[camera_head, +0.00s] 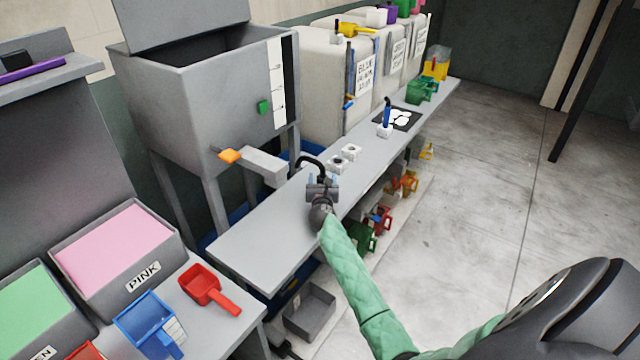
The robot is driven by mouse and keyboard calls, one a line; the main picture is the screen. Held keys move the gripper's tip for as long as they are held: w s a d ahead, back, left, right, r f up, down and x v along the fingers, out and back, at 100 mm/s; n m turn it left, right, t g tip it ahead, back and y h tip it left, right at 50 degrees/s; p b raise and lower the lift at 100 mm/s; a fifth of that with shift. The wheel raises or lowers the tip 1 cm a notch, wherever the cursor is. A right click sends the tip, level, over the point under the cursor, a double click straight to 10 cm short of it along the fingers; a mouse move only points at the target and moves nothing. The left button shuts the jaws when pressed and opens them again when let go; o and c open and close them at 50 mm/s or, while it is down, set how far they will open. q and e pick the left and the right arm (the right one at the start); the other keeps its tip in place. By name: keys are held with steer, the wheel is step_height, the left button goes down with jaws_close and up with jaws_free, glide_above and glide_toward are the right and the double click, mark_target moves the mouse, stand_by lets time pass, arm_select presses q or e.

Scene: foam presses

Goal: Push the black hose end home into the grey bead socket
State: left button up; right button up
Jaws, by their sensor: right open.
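The black hose (312,160) arches over the grey bench, beside the end of the grey hopper's outlet arm (264,166). Its end comes down close to my right gripper (322,184), which is over the bench with its jaws open. Whether the jaws surround or touch the hose is too small to tell. Two small pale blocks with dark round openings, one nearer (337,164) and one farther (351,151), sit just beyond the gripper. I cannot tell which part is the grey bead socket, or whether the hose end sits in anything. My left gripper is out of view.
The grey hopper (190,105) stands left of the bench (262,235). A blue-handled tool (387,115) and a green container (420,91) are farther along it. Colored scoops hang below its right edge. Foam bins and a red scoop (203,287) are front left. The floor at right is clear.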

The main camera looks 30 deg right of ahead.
steer(key=shift+r, duration=0.1)
steer(key=c, duration=1.3)
steer(key=shift+o, duration=0.2)
